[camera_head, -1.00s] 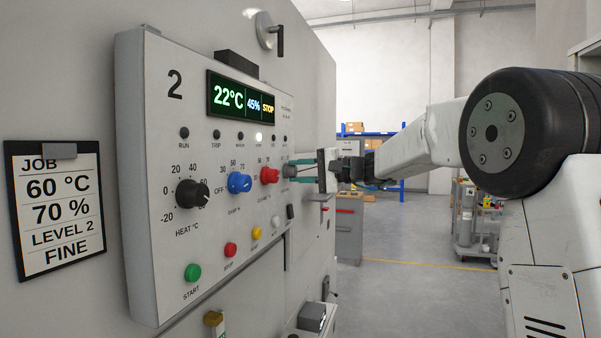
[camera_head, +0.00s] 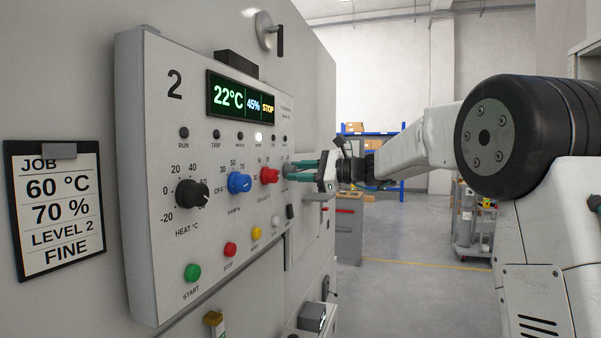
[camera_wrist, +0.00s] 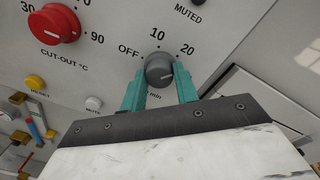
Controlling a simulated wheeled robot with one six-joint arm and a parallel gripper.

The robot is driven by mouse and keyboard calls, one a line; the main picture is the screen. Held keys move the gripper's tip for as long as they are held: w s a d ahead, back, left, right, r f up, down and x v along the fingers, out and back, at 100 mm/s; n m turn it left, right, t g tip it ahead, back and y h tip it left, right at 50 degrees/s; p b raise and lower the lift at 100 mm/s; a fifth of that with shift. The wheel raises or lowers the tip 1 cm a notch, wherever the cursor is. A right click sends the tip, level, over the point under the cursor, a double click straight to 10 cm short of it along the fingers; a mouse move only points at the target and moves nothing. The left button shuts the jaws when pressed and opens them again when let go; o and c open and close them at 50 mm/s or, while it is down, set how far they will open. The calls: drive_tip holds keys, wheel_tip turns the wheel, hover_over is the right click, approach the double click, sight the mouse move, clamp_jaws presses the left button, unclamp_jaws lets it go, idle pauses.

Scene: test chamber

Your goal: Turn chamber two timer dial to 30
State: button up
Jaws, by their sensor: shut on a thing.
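The timer dial (camera_wrist: 160,68) is a small grey knob on the chamber panel. In the wrist view, OFF, 10 and 20 show around it and "min" below. The 30 mark is hidden. The knob's pointer seems to lie up and to the right, near 20, but I cannot read it surely. My gripper (camera_wrist: 159,72) has its two teal fingers on either side of the knob and is shut on it. In the head view, my gripper (camera_head: 291,171) reaches the panel's right edge from the right, and its fingers mostly hide the dial.
A red cut-out knob (camera_wrist: 53,23) sits beside the timer dial; it also shows in the head view (camera_head: 269,176). A blue knob (camera_head: 239,183) and a black heat knob (camera_head: 191,193) are further left. The display (camera_head: 241,97) reads 22°C, 45%, STOP. A job card (camera_head: 56,210) hangs left.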

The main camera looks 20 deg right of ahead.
drive_tip(key=m, duration=0.9)
drive_tip(key=shift+f, duration=0.2)
drive_tip(key=shift+m, duration=0.3)
drive_tip(key=o, duration=1)
drive_tip(key=shift+a, duration=0.1)
drive_tip(key=shift+r, duration=0.1)
drive_tip(key=v, duration=0.8)
drive_tip(key=shift+w, duration=0.1)
